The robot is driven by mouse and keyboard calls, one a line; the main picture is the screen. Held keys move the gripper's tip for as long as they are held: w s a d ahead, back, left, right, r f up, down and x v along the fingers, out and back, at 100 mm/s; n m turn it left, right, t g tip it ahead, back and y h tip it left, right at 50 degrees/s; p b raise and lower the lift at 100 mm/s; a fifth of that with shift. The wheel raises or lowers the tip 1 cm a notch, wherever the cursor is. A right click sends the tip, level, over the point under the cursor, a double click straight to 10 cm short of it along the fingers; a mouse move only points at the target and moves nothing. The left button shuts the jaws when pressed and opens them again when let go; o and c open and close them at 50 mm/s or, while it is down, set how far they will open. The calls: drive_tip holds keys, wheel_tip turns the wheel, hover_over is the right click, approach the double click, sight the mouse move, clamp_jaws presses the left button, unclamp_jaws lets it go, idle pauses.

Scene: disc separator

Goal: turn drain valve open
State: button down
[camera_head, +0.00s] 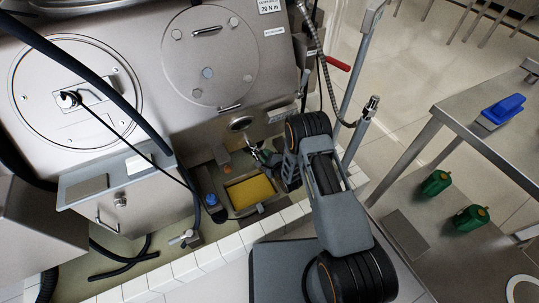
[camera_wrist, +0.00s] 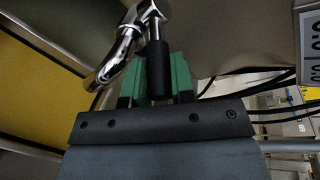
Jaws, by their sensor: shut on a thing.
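The drain valve shows in the wrist view as a chrome body (camera_wrist: 122,45) with a black handle (camera_wrist: 157,68). My gripper (camera_wrist: 158,76) has two green fingers, one on each side of the black handle, and is shut on it. In the head view my gripper (camera_head: 272,158) is low at the machine's front, below a round port (camera_head: 240,123). There the valve is small and partly hidden by the gripper and arm, so its turn angle cannot be told.
A yellow tray (camera_head: 250,192) lies below the gripper, inside a white-tiled kerb (camera_head: 205,249). A blue-capped bottle (camera_head: 211,200) stands left of it. A steel cart (camera_head: 455,130) with a blue object (camera_head: 503,108) and green containers (camera_head: 436,183) is at the right.

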drive_tip(key=shift+s+a, duration=0.1)
drive_tip(key=shift+s, duration=0.05)
idle(0.3)
drive_tip(key=c, duration=1)
unclamp_jaws()
drive_tip(key=shift+o, duration=0.2)
drive_tip(key=shift+f, duration=0.1)
